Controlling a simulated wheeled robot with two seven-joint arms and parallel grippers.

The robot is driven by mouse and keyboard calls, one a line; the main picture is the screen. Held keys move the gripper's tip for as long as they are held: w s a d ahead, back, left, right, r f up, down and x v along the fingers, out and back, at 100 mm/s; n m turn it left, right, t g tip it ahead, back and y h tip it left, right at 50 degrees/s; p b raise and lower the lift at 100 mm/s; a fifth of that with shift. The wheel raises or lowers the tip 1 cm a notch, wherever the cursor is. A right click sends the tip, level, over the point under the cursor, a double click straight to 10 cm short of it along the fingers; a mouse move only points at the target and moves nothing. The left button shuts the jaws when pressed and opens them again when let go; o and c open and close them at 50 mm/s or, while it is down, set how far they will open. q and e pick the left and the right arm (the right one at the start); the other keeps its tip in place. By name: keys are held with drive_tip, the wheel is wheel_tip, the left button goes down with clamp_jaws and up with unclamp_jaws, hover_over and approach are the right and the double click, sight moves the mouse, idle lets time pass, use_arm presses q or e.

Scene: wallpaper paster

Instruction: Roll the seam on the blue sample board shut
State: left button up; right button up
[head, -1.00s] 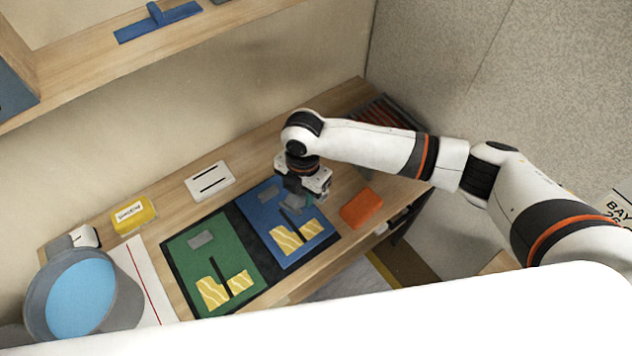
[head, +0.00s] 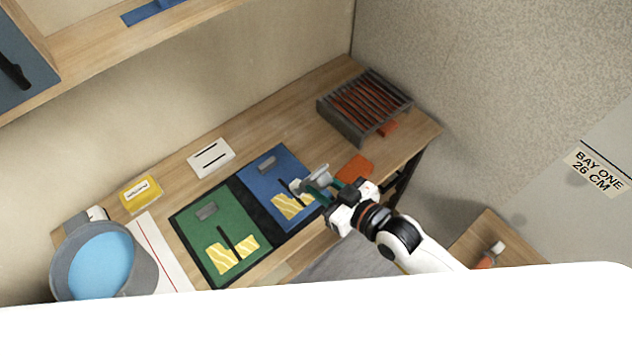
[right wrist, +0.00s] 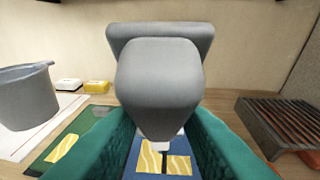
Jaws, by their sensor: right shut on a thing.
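The blue sample board (head: 258,182) lies on the bench beside the green board (head: 198,235). It carries a small grey block, a dark seam strip (head: 284,187) and yellow patterned pieces (head: 290,208); the strip's lower part is partly hidden by the tool. My right gripper (head: 328,190) is shut on a grey tool (head: 311,183), held over the board's right side. In the right wrist view the tool (right wrist: 158,85) fills the middle between teal fingers and hides much of the board. I cannot tell whether it touches the board. My left gripper is not in view.
An orange block (head: 355,168) lies just right of the blue board, close to my gripper. A slatted rack (head: 350,128) stands at the far right. A grey bucket (head: 140,270), yellow box (head: 140,193) and white card (head: 211,158) are to the left. A shelf overhangs the upper left.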

drive_tip(key=shift+s+d+r+m+t+h, duration=0.1)
drive_tip(key=shift+s+d+m+t+h, duration=0.2)
drive_tip(key=shift+s+d+m+t, duration=0.15)
drive_tip(key=shift+w, duration=0.2)
wheel_tip(320, 180, down, 6)
drive_tip(key=b, duration=0.3)
drive_tip(key=shift+s+f+b, duration=0.15)
drive_tip(key=shift+f+b, duration=0.1)
drive_tip(key=shift+b, duration=0.1)
drive_tip(key=shift+s+d+f, duration=0.1)
drive_tip(key=shift+f, duration=1.25)
idle(1.6)
